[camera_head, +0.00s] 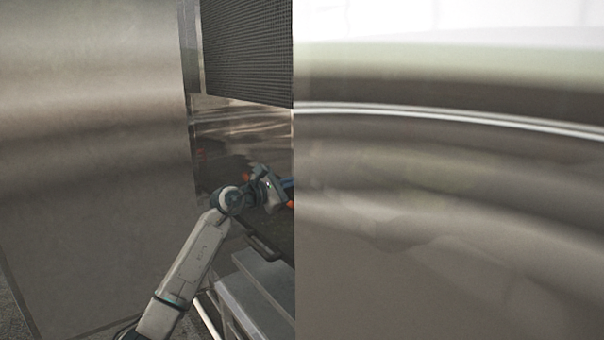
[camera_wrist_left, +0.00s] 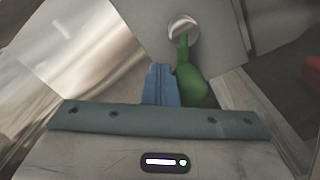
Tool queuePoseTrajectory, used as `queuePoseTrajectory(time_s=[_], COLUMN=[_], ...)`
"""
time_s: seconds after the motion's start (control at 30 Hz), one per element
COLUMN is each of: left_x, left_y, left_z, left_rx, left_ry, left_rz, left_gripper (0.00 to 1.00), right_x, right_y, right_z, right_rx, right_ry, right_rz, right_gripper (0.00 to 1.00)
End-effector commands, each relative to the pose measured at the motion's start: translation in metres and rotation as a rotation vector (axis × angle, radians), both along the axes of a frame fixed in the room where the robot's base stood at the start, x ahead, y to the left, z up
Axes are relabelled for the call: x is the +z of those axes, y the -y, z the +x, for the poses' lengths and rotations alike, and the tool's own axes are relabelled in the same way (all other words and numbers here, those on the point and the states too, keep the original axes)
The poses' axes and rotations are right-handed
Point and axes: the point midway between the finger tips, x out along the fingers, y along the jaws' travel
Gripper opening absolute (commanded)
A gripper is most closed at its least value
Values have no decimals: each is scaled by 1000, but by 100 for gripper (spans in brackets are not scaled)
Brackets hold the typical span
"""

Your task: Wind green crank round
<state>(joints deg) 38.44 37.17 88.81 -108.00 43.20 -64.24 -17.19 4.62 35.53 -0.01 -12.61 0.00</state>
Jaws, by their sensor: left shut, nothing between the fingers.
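The green crank (camera_wrist_left: 191,82) shows in the left wrist view, its thick green grip hanging below a round silver hub (camera_wrist_left: 183,28) on a metal plate. My left gripper (camera_wrist_left: 160,70) has its blue fingers shut together and empty, just to the left of the green grip. I cannot tell whether they touch it. In the head view my left gripper (camera_head: 287,188) reaches into the gap beside the large steel surface, which partly hides it. The crank cannot be made out there. My right gripper is not in view.
A large curved steel surface (camera_head: 450,200) fills the right half of the head view. A flat steel panel (camera_head: 90,150) stands on the left. Between them are a dark mesh panel (camera_head: 248,45) and a grey ledge (camera_head: 255,300), leaving a narrow gap around my left arm.

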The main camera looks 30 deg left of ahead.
Motion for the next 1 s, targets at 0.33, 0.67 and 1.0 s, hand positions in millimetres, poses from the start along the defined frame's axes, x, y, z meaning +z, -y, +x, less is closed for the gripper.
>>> queuePoseTrajectory(time_s=[0.33, 0.67, 1.0], left_x=[-15, -25, -28], left_y=[7, 18, 28], left_z=[-2, -7, -10], left_rx=[-1, -2, -3], left_ry=[-2, -3, -3], left_rz=[0, 0, 0], left_gripper=[0, 0, 0], right_x=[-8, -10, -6], right_y=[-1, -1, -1], right_z=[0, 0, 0], right_rx=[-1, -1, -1], right_ry=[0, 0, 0], right_rz=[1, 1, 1], right_gripper=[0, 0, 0])
